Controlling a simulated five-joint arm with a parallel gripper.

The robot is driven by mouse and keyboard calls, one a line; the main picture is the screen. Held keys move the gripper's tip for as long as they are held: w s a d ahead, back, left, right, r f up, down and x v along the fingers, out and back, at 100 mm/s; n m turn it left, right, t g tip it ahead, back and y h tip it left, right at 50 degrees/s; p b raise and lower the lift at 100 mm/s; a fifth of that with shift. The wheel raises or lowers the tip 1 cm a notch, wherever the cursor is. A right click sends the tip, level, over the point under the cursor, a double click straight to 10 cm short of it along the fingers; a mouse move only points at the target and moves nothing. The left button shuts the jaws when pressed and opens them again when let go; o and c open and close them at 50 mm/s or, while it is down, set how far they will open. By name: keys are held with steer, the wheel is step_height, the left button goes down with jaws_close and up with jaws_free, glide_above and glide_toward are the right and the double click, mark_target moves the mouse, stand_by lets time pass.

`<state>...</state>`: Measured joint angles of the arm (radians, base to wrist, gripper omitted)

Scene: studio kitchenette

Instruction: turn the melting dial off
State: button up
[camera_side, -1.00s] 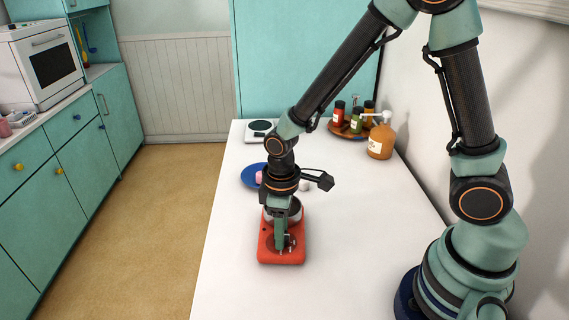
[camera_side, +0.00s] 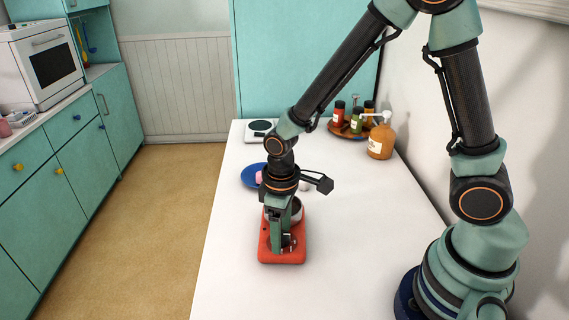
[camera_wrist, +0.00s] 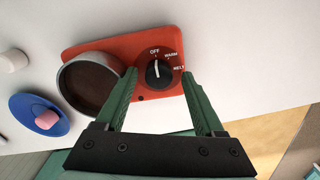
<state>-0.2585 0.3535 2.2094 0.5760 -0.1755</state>
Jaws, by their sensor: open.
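The red melting unit (camera_side: 269,256) sits on the white counter; it also shows in the wrist view (camera_wrist: 105,49). Its black round dial (camera_wrist: 157,74) has a white pointer line, which points about at the OFF label; WARM and MELT are printed to the right. My gripper (camera_wrist: 159,76) is open and points down over the unit, with one green finger on each side of the dial and visible gaps between. In the side view my gripper (camera_side: 281,246) hides most of the dial. A round pot (camera_wrist: 64,77) with a dark inside sits on the unit beside the dial.
A blue plate (camera_side: 249,178) with a pink item (camera_wrist: 46,119) and a small white cylinder (camera_wrist: 12,60) stand behind the unit. A white scale-like device (camera_side: 254,138), a tray of bottles and an orange pump bottle (camera_side: 380,142) stand farther back. The front counter is clear.

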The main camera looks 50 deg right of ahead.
steer(key=m, duration=1.2)
steer(key=shift+m, duration=0.3)
steer(key=m, duration=0.4)
step_height(320, 180, up, 12)
steer(key=s+d+r+n+t, duration=0.4)
steer(key=d+r+n+t, duration=0.2)
steer(key=d+r+n, duration=0.45)
steer(key=w+n+g, duration=0.1)
steer(key=w+g, duration=0.2)
steer(key=w, duration=0.9)
steer(key=w+d+f+g, duration=0.2)
steer(key=w+f, duration=0.5)
steer(key=w+d+f+g, duration=0.1)
steer(key=w+d+f, duration=0.2)
steer(key=w+f, duration=0.3)
steer(key=f, duration=1.2)
steer(key=shift+a, duration=0.25)
step_height(320, 180, up, 14)
